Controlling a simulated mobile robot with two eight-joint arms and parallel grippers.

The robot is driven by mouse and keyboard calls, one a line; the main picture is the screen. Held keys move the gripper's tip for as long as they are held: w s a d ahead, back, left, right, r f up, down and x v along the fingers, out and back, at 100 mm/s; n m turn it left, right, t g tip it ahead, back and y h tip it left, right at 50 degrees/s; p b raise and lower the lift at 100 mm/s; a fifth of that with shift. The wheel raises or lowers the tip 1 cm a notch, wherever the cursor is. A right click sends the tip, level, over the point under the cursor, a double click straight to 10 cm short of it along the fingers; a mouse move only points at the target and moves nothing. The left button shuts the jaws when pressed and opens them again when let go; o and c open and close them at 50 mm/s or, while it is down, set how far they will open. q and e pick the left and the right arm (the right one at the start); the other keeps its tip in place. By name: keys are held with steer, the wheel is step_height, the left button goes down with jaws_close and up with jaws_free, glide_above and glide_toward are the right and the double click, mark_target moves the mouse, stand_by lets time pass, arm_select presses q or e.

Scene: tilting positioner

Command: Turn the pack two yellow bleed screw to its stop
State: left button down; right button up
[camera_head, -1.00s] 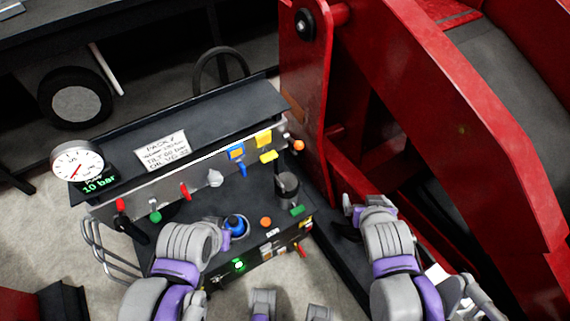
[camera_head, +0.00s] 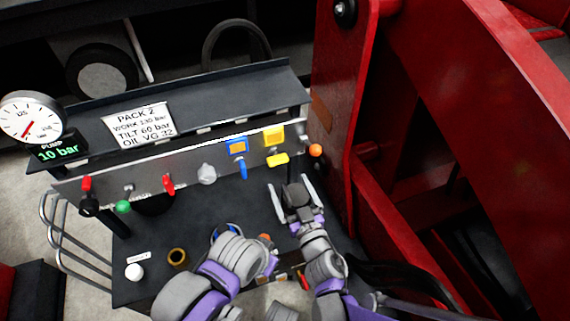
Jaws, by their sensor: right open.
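Pack two (camera_head: 215,83) is the dark panel unit with a sign (camera_head: 140,122) reading PACK 2. A yellow handle (camera_head: 278,160), which looks like the bleed screw, sits on the front panel below a yellow plate (camera_head: 273,135). My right gripper (camera_head: 290,182) is open and empty, a little below the yellow handle in the picture, with its fingers pointing toward the panel. They appear apart from the handle. My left gripper (camera_head: 267,262) is low over the pack's deck near a blue ring; its fingers are hidden by its own arm.
Along the panel are a blue handle (camera_head: 241,168), a grey knob (camera_head: 207,173), red levers (camera_head: 168,184) and a green knob (camera_head: 123,207). An orange knob (camera_head: 316,150) is at the right end. A large red frame (camera_head: 450,120) stands close on the right.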

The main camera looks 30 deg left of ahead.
mark_target(280, 163)
steer(key=x, duration=0.8)
steer(key=shift+w+a, duration=0.15)
steer(key=shift+w, duration=0.15)
steer(key=c, duration=1.3)
